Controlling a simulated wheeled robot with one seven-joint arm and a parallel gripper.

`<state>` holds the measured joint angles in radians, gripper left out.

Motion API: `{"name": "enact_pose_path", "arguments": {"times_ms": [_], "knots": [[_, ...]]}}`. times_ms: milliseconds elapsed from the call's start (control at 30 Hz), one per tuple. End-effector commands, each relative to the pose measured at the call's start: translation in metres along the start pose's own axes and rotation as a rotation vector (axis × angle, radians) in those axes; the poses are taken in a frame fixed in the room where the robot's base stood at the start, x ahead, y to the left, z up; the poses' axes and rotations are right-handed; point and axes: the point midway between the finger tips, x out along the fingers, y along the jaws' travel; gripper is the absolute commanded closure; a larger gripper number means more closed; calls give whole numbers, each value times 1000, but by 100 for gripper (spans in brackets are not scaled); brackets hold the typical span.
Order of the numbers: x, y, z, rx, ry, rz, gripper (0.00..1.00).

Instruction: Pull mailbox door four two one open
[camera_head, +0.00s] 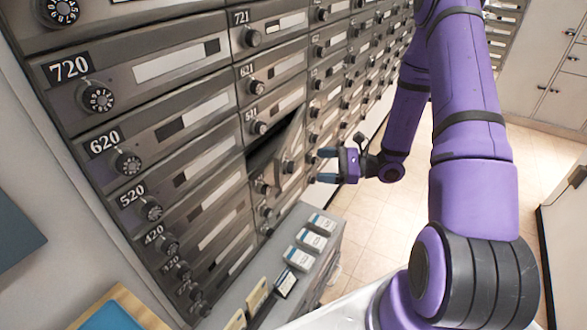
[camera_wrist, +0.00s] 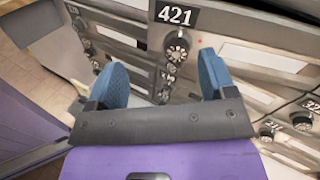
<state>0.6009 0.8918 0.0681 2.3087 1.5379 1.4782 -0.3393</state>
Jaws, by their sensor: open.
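The mailbox door 421 shows in the wrist view with its black number plate (camera_wrist: 177,15) and round dial knob (camera_wrist: 178,47). In the head view the door (camera_head: 291,150) below the 521 row in the second column stands tilted out from the cabinet, with a dark gap (camera_head: 264,151) along its upper left. My gripper (camera_head: 321,165) is just right of that door, its blue fingers pointing at it. In the wrist view my gripper (camera_wrist: 163,68) is open and empty, with the dial between and beyond the fingertips. I see no contact with the knob.
Neighbouring doors with dials surround it, including 620 (camera_head: 127,163) and 721 (camera_head: 253,37). A grey ledge (camera_head: 329,243) with several small white boxes (camera_head: 311,240) stands below the door. Tiled floor (camera_head: 365,215) is free to the right, with white cabinets (camera_head: 548,70) beyond.

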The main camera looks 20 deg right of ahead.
Motion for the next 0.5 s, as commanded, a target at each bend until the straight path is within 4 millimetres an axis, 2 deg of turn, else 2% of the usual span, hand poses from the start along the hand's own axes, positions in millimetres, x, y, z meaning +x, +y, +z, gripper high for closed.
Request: {"name": "enact_pose_path", "arguments": {"times_ms": [100,200,367,500], "knots": [[-7,0,-24,49,-1,-83,23],[-12,0,-37,73,1,-132,23],[-14,0,-46,90,1,-166,23],[-5,-2,-46,91,1,-167,23]]}}
